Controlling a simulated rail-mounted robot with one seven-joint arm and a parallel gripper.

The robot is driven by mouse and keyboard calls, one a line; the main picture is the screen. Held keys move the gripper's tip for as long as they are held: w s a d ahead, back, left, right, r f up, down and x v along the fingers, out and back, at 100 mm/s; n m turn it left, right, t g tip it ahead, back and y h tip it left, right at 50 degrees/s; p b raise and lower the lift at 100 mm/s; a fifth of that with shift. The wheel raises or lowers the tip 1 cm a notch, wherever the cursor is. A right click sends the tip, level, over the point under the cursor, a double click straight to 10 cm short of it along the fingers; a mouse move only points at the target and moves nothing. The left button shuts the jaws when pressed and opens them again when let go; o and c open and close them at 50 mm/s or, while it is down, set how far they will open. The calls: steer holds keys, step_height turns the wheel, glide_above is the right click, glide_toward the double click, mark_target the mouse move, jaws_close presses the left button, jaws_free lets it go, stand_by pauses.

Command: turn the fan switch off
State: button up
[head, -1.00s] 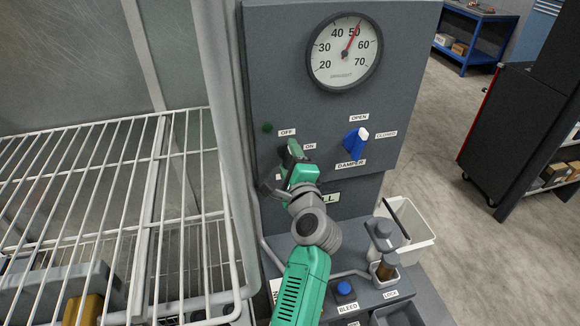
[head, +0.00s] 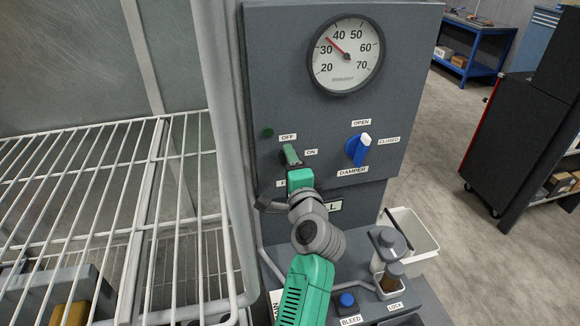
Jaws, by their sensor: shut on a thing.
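The fan switch (head: 287,148) is on the grey panel, beside the OFF label (head: 288,137) and the ON label (head: 311,152). My gripper (head: 291,157) is at the switch and shut on it. The fingers and green wrist hide most of the switch, so its exact angle is hard to read. A label below it, starting with F, is partly covered by my wrist. The round gauge (head: 345,70) above has its red needle a little above 30. A small dark green lamp (head: 267,132) is left of the OFF label.
The blue damper knob (head: 359,150) is close to the right of my gripper, between OPEN, CLOSED and DAMPER labels. White wire racks (head: 140,130) fill the left.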

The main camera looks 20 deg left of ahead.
steer(key=o, duration=1)
steer(key=p+v, duration=0.1)
steer(key=v, duration=0.7)
